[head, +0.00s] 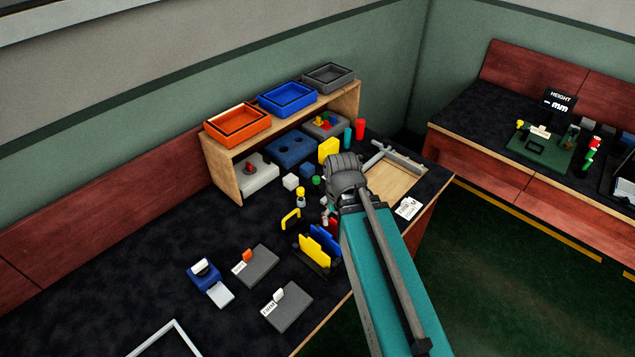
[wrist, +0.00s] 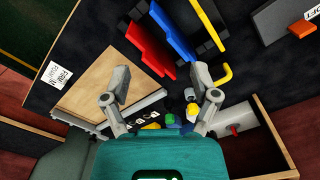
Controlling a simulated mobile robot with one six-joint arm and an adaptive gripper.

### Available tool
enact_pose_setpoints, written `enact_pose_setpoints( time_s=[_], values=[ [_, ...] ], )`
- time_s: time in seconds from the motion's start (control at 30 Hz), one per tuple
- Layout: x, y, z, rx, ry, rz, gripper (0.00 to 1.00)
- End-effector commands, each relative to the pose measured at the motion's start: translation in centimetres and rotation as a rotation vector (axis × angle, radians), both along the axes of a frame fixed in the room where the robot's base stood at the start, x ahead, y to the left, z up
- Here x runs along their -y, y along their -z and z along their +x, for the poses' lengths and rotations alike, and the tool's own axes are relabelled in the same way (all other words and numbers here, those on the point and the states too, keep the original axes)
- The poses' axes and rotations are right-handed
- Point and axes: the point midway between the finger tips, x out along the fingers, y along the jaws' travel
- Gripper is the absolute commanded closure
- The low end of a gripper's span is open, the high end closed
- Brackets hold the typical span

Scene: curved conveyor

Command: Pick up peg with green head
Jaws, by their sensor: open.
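A small green piece (head: 316,180) stands on the dark table in front of the shelf, right of a white cube; I cannot tell whether it is the green-headed peg. In the wrist view a small green piece (wrist: 170,119) shows low between my fingers, beside a yellow piece (wrist: 192,109). A grey block (head: 325,127) under the shelf holds several small coloured heads, too small to make out fully. My gripper (wrist: 162,88) is open and empty, its fingers spread above the table. In the head view my arm largely hides it and the table beneath.
Red, blue and yellow upright plates (wrist: 170,35) stand in a rack near my fingers. A yellow handle (head: 291,218) and a yellow-topped piece (head: 300,196) are close by. A wooden shelf (head: 228,182) carries orange, blue and grey trays. A wooden panel (head: 398,182) lies right.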

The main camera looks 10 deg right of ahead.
Motion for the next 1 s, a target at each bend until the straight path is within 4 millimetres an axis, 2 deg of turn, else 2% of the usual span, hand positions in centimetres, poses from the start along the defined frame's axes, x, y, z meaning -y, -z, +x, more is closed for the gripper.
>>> enact_pose_setpoints(
  time_s=[0.27, 1.0],
  values=[
    [-0.5, -0.1, 4.5, 0.0, 0.228, 0.0, 0.21],
    [-0.3, -0.6, 23.5, 0.001, 1.361, 0.001, 0.21]
  ],
)
